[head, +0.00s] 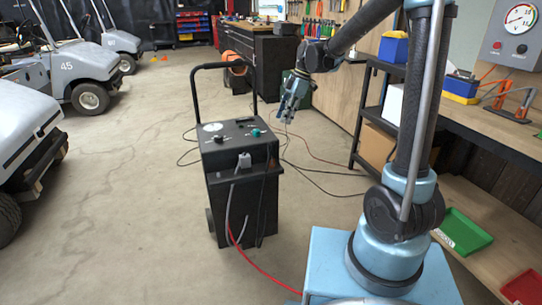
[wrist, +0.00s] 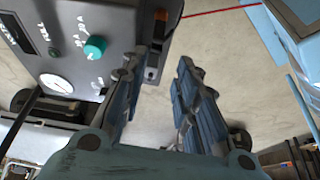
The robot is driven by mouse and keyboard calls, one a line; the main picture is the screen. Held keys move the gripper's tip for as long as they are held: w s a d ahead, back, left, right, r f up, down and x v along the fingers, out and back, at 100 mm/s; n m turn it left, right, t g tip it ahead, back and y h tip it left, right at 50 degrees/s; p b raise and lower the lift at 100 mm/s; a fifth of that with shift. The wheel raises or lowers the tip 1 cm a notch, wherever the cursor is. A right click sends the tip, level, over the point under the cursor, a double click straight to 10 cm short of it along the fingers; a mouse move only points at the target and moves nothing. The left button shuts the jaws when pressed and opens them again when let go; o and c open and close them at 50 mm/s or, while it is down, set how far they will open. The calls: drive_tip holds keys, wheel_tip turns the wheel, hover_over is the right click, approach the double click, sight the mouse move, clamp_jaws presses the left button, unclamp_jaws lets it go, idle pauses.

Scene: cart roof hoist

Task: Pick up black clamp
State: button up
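A small black object (head: 245,119), likely the black clamp, lies on top of the dark cart (head: 240,195), behind its teal knob. In the wrist view, a black piece with orange parts (wrist: 160,40) sits along the cart's edge, partly hidden by a finger; I cannot tell if it is the same object. My gripper (head: 288,116) is right of the cart top, apart from it, fingers pointing down.
The cart's tall handle (head: 224,66) carries an orange coil. A red cable (head: 262,270) and black cables cross the floor. Golf carts (head: 62,65) stand at left. A shelf and workbench (head: 480,125) line the right.

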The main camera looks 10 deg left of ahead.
drive_tip(key=a, duration=0.1)
hover_over(268, 165)
drive_tip(key=f, duration=1.6)
drive_tip(key=shift+w+f, duration=0.2)
drive_tip(key=shift+f, duration=0.05)
clamp_jaws()
